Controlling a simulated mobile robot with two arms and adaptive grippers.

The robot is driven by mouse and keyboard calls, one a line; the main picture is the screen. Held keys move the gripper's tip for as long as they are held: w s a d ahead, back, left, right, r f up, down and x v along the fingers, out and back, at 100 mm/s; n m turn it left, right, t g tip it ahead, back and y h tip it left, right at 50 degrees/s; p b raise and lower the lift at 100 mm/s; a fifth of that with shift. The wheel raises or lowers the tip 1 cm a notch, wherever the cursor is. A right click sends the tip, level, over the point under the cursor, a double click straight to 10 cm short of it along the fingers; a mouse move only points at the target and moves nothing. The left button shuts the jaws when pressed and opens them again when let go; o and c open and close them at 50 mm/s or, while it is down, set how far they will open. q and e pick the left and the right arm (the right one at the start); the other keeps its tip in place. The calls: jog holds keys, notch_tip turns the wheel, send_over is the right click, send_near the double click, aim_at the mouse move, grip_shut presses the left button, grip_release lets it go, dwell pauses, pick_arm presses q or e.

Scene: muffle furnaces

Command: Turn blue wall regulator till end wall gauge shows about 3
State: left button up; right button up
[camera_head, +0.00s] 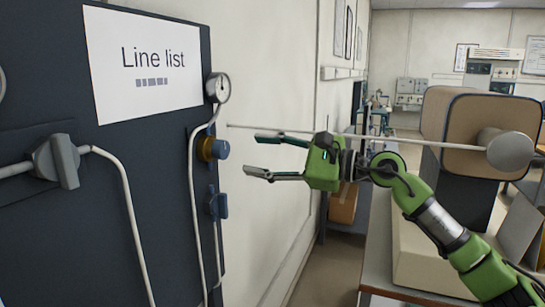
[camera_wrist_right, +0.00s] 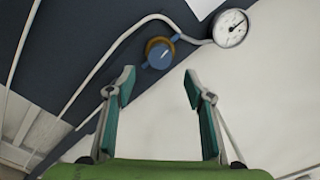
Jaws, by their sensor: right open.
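The blue wall regulator (camera_head: 219,148), a blue knob with a brass-coloured collar, is on the right edge of the dark panel. It also shows in the right wrist view (camera_wrist_right: 159,56), beyond the fingertips. The round white end wall gauge (camera_head: 218,88) is just above it on the same pipe; in the right wrist view (camera_wrist_right: 231,28) its dark needle shows but the numbers are too small to read. My right gripper (camera_head: 254,155) is open and empty, to the right of the regulator and apart from it, fingers pointing at the panel. My left gripper is not in view.
A blue valve handle (camera_head: 219,205) is below the regulator, and a grey valve (camera_head: 57,162) is on the panel's left. A white "Line list" sheet (camera_head: 147,65) hangs above. A bench with a box-like furnace (camera_head: 477,120) is on the right. The wall between is clear.

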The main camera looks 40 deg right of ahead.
jog(key=shift+v, duration=1.15)
dwell(0.8)
